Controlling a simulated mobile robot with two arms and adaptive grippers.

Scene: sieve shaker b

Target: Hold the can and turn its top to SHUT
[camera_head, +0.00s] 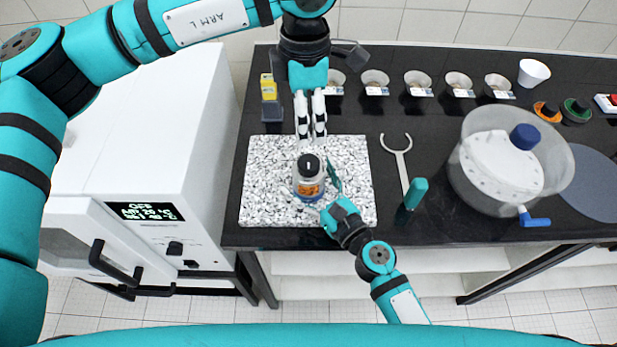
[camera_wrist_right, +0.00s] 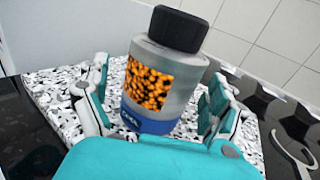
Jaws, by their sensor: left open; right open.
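The can (camera_head: 309,184) stands upright on a speckled stone slab (camera_head: 262,205). It has a black top (camera_head: 311,165), a grey body, an orange-patterned label and a blue base. In the right wrist view the can (camera_wrist_right: 182,88) stands between the spread fingers, with its black top (camera_wrist_right: 178,28) above them. My right gripper (camera_head: 331,190) is open around the can's lower body, with no clear contact visible. My left gripper (camera_head: 311,137) is open, pointing down just behind the black top, apart from it. Any SHUT marking on the top is too small to read.
A row of small cups (camera_head: 417,80) lines the back of the black bench (camera_head: 365,120). A wrench-like tool (camera_head: 398,160) and a large clear bowl (camera_head: 480,190) are to the right. A white oven (camera_head: 160,120) stands left.

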